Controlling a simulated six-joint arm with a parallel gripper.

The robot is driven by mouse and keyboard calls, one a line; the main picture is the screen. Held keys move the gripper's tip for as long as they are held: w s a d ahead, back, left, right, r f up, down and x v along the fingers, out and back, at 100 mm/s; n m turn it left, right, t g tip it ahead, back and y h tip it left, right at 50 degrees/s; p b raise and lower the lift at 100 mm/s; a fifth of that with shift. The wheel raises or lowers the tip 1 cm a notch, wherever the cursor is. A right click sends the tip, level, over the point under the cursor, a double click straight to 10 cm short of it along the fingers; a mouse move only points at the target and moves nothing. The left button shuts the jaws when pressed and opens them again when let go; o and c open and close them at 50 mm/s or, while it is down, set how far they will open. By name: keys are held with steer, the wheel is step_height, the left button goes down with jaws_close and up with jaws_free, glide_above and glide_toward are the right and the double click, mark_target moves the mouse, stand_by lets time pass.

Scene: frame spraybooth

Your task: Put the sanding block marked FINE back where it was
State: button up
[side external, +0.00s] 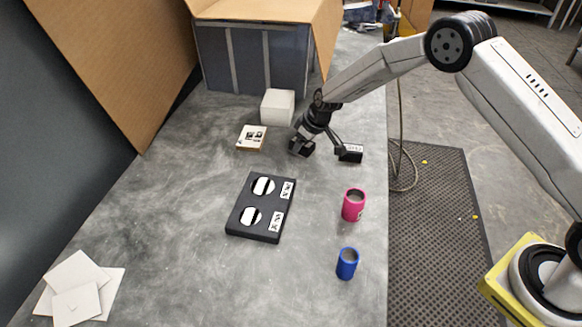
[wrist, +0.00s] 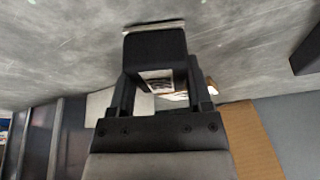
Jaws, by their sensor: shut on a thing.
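A dark sanding block (side external: 350,154) with a white label is at the end of my gripper (side external: 337,143). In the wrist view, the block (wrist: 154,48) sits between the two fingers of my gripper (wrist: 153,68), which is shut on it. Its small label faces the camera and a pale strip lines its far edge. The label is too small to read surely. Whether the block touches the bench or hangs just above it, I cannot tell. A flat black holder (side external: 237,222) with two round black-and-white patches and two white labels lies on the bench, left of and nearer than my gripper.
A beige labelled block (side external: 250,143) and a white cube (side external: 277,106) stand left of my gripper. A pink cup (side external: 353,206) and a blue cup (side external: 347,264) stand near the right edge. White square sheets (side external: 78,287) lie at front left. A cardboard-topped booth (side external: 255,58) stands behind.

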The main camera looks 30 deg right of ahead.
steer(key=shift+f, duration=0.15)
steer(key=o, duration=1.2)
steer(key=shift+v, duration=6.1)
steer(key=s+d+m, duration=0.1)
steer(key=s, duration=0.8)
steer(key=s+d+r+m+g+h, duration=0.1)
steer(key=s+m, duration=0.1)
steer(key=s, duration=0.7)
steer(key=s+d+r+m, duration=0.1)
steer(key=s, duration=0.9)
steer(key=shift+s+d+g+h, duration=0.1)
steer(key=shift+g+h, duration=0.2)
steer(key=shift+h, duration=0.1)
